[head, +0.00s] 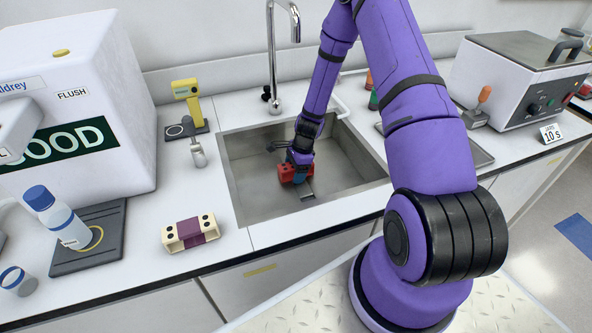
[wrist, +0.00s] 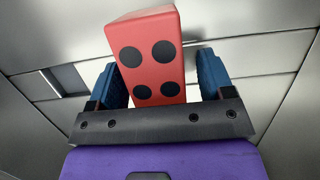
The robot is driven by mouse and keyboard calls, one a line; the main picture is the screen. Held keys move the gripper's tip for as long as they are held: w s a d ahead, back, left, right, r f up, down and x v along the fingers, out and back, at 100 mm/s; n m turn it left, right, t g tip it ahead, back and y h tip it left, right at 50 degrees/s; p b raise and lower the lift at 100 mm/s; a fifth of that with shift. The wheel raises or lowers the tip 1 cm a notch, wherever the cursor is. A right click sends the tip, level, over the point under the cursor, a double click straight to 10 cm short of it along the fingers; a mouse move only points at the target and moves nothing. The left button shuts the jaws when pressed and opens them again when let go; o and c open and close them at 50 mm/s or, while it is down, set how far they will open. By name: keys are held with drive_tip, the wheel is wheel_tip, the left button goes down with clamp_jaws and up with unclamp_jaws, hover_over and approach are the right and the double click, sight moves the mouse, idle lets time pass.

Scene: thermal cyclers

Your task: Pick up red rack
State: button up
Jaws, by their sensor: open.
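The red rack (head: 287,172) sits in the steel sink (head: 244,170), partly hidden by my gripper in the head view. In the wrist view the red rack (wrist: 147,52) shows as a red block with several dark round holes, between and beyond my gripper's fingers. My gripper (wrist: 166,80) has two blue fingers, open, one on each side of the rack. A small gap shows at the right finger; whether the left finger touches the rack I cannot tell. My gripper (head: 299,174) is down inside the sink in the head view.
A chrome faucet (head: 271,60) stands behind the sink, and the sink walls surround my gripper. A cream and purple rack (head: 191,232) lies on the counter at front left. A white machine (head: 120,110) stands left, a steel box (head: 515,80) right.

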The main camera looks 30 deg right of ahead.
drive_tip(key=shift+c, duration=0.2)
drive_tip(key=c, duration=1.1)
drive_tip(key=shift+o, duration=0.2)
drive_tip(key=shift+r, duration=0.1)
wheel_tip(320, 180, up, 10)
drive_tip(key=shift+f, duration=0.1)
